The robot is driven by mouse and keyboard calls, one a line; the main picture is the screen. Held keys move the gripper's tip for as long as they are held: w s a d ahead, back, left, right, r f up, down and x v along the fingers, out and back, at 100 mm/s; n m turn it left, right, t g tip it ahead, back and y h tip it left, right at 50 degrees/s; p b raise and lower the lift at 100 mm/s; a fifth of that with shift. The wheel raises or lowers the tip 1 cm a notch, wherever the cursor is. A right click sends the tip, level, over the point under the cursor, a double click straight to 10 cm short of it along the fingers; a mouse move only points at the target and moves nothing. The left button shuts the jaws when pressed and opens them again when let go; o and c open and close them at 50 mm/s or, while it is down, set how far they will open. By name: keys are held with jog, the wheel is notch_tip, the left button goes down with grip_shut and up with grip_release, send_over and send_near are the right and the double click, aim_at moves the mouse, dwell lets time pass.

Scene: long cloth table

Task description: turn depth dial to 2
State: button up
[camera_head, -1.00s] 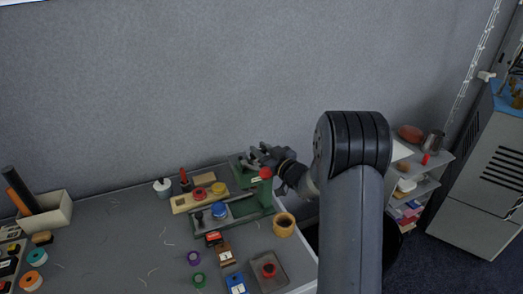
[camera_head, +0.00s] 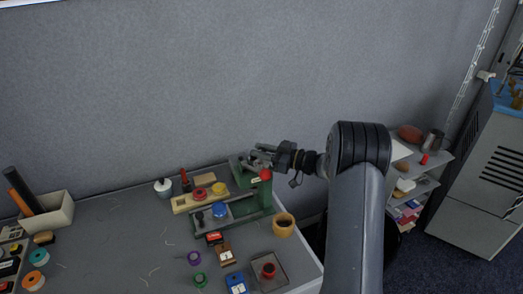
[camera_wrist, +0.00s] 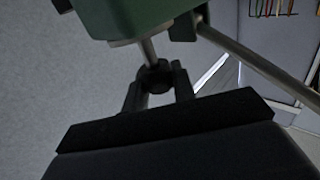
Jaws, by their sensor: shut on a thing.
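A green machine (camera_head: 262,203) with a red knob (camera_head: 265,174) stands near the back right of the table. My gripper (camera_head: 254,157) is at its upper back part, reaching in from the right. In the wrist view the machine's green housing (camera_wrist: 140,16) fills the top, and a metal shaft (camera_wrist: 149,50) comes down from it to a small dark round knob (camera_wrist: 158,76). My gripper (camera_wrist: 158,84) is shut on this knob, one finger on each side. No dial numbers or marks can be read, and the knob is hidden in the head view.
A blue round part (camera_head: 219,210) sits on the machine's base. A wooden board (camera_head: 198,197) with red and yellow round parts lies to its left. An orange cup (camera_head: 284,224) stands to its right near the table's edge. A metal rod (camera_wrist: 255,62) crosses the wrist view's right side.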

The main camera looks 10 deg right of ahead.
jog(key=shift+n+g+y, duration=0.7)
jog(key=shift+n+g, duration=0.3)
jog(key=shift+g, duration=0.2)
jog(key=o, duration=0.9)
jog(key=shift+o, duration=0.2)
jog(key=shift+d, duration=0.1)
jog(key=b+v, duration=0.2)
jog(key=v, duration=0.8)
jog(key=shift+d, duration=0.3)
